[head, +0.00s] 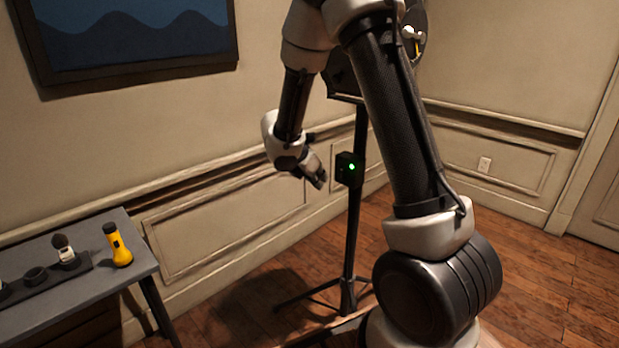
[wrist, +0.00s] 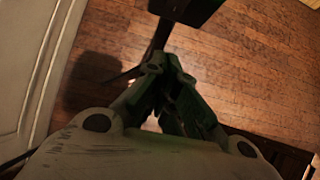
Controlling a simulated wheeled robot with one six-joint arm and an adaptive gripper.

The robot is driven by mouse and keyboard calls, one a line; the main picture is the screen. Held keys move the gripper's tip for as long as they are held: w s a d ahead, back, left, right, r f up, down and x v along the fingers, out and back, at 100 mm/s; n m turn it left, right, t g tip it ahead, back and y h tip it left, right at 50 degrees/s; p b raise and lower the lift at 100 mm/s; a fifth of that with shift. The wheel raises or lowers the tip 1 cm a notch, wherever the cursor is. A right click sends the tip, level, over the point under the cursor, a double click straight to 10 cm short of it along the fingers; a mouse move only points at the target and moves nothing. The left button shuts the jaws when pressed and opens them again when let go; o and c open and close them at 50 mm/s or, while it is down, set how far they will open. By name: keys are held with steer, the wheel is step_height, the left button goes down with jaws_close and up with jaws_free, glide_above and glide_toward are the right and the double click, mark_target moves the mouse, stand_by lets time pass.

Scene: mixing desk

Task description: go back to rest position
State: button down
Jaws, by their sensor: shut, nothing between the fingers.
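My gripper (head: 319,181) hangs in the air near the middle of the head view, fingers pointing down and to the right. It is close to a black box with a lit green light (head: 350,168) on a dark stand; I cannot tell whether they touch. In the wrist view my gripper (wrist: 165,68) has its fingers together with nothing between them. The wooden floor lies below it.
A grey table (head: 130,248) at the lower left bears a yellow flashlight (head: 118,246) and a dark tray (head: 42,284) with small items. The stand's pole (head: 353,235) rises from spread legs on the floor. A panelled wall (head: 225,230) is behind. Open floor (head: 540,275) lies to the right.

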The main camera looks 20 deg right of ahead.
steer(key=s+a+r, duration=0.2)
steer(key=a+r, duration=0.1)
steer(key=a, duration=0.2)
steer(key=s+d+r+m+y, duration=0.1)
steer(key=s+r+m+y, duration=0.1)
steer(key=s+r+m, duration=0.3)
steer(key=s+d+r+m+t+y, duration=0.1)
steer(key=s+r+m, duration=0.5)
steer(key=s, duration=0.8)
steer(key=s+r+m+y, duration=0.4)
steer(key=s+r+m, duration=0.1)
steer(key=s+m, duration=0.4)
steer(key=shift+s+d+r+m+t, duration=0.3)
steer(key=shift+d+m+t, duration=0.1)
steer(key=shift+m, duration=0.6)
